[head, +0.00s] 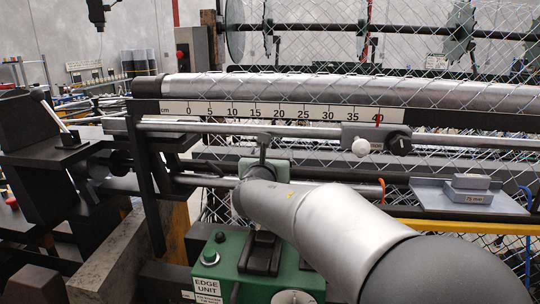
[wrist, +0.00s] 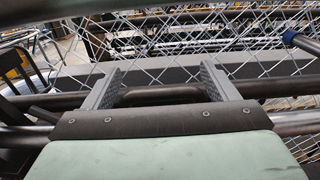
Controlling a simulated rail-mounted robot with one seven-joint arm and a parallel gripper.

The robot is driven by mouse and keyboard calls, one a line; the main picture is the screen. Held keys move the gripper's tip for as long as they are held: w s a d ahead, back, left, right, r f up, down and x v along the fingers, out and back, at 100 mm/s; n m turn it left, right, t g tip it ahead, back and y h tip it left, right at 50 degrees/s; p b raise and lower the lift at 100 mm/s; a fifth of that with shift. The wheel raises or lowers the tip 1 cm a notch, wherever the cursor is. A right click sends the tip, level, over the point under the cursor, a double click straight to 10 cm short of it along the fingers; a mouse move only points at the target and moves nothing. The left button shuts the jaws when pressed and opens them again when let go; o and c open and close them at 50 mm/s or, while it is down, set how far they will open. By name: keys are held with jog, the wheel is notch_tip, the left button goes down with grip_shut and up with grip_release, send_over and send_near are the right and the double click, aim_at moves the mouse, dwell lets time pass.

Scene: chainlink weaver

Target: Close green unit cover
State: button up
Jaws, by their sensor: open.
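The green unit (head: 225,247), labelled "EDGE UNIT", stands at the lower middle of the head view, partly hidden by my arm. A black part (head: 260,253) sits on its top; I cannot tell whether this belongs to the cover or how far the cover is open. My gripper (wrist: 157,84) is open, its two grey fingers wide apart and pointing toward the rails and mesh. A dark horizontal bar (wrist: 160,95) shows between the fingers; I see no grip on it. In the head view my gripper's pale green body shows behind my arm, beyond and above the green unit. The unit is not recognisable in the wrist view.
A long metal roller (head: 300,87) and a scale bar (head: 270,112) cross behind my gripper. Chainlink mesh (head: 430,55) hangs behind. A grey shelf with stacked plates (head: 470,192) stands right.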

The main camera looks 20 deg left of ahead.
jog(key=c, duration=1.1)
jog(key=s+b, duration=0.1)
jog(key=b, duration=0.1)
jog(key=t+b, duration=0.1)
jog(key=b, duration=0.2)
jog(key=shift+s+d+f, duration=0.1)
jog(key=shift+s+f, duration=0.2)
jog(key=shift+s, duration=0.1)
jog(key=s+d+f+t+b, duration=0.1)
jog(key=s+b, duration=0.6)
jog(key=b, duration=0.3)
jog(key=s+d+f+t+b, duration=0.1)
jog(key=s+t+b, duration=0.1)
jog(key=s+b, duration=0.4)
jog(key=b, duration=0.5)
jog(key=shift+s+d+t+y, duration=0.25)
jog(key=shift+s+t+y, duration=0.05)
jog(key=shift+s+y, duration=0.1)
jog(key=b+v, duration=0.2)
jog(key=shift+s+d+f, duration=0.1)
jog(key=shift+s+f, duration=0.1)
jog(key=shift+s, duration=0.1)
grip_shut()
jog(key=shift+c, duration=1)
grip_release()
jog(key=shift+w+r, duration=0.15)
jog(key=shift+r, duration=0.1)
jog(key=o, duration=1.3)
jog(key=shift+w, duration=0.15)
